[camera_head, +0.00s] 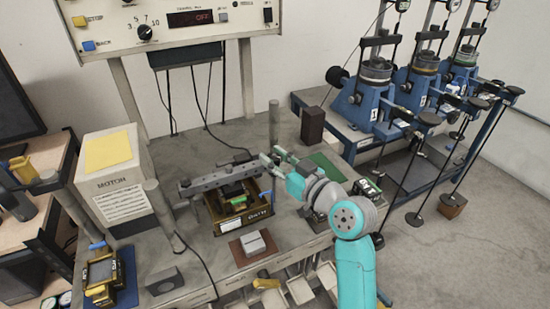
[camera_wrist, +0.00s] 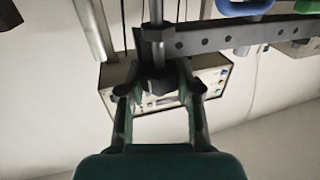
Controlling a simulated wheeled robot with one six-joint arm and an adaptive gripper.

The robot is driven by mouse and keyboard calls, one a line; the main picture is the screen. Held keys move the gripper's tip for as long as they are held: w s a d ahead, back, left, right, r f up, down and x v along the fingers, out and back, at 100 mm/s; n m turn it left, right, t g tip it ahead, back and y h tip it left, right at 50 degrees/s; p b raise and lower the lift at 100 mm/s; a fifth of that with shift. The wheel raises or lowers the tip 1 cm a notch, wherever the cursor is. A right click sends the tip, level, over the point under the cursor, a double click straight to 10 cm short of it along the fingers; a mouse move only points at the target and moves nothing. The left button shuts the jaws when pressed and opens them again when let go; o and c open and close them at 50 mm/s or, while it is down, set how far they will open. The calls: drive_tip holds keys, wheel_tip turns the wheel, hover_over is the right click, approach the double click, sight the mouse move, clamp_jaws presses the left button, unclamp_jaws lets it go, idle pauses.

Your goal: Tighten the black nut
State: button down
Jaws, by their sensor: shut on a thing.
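The black nut (camera_wrist: 158,82) sits on a vertical metal rod (camera_wrist: 156,40) in the wrist view. My gripper (camera_wrist: 161,72) has a finger on each side of it and is shut on it. In the head view my gripper (camera_head: 273,157) is at the right end of a grey drilled bar (camera_head: 222,177), beside the upright grey post (camera_head: 274,118). The nut is too small or hidden to make out there. The bar also shows in the wrist view (camera_wrist: 225,37), running right from the rod.
A yellow-black device marked with lettering (camera_head: 232,219) stands under the bar. A grey block on a brown plate (camera_head: 252,244) lies in front. A dark brown block (camera_head: 313,124) stands behind my arm. A white box (camera_head: 122,175) is at left, blue lever machines (camera_head: 415,88) at right.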

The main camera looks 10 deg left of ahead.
drive_tip(key=shift+m+t+h, duration=0.4)
drive_tip(key=shift+t, duration=0.1)
drive_tip(key=m+t+h, duration=0.2)
drive_tip(key=h, duration=0.1)
drive_tip(key=m+t+h, duration=0.2)
drive_tip(key=h, duration=0.1)
drive_tip(key=shift+s+a+m, duration=0.1)
drive_tip(key=shift+a+m, duration=0.1)
drive_tip(key=shift+m, duration=0.2)
drive_tip(key=shift+m+t+h, duration=0.3)
drive_tip(key=shift+m+h, duration=0.8)
drive_tip(key=shift+h, duration=0.7)
drive_tip(key=shift+m+t+h, duration=0.3)
drive_tip(key=shift+m+h, duration=0.8)
drive_tip(key=shift+h, duration=0.7)
drive_tip(key=shift+m+h, duration=0.3)
drive_tip(key=shift+h, duration=0.1)
drive_tip(key=c, duration=0.8)
unclamp_jaws()
drive_tip(key=s, duration=1.2)
drive_tip(key=shift+a, duration=0.35)
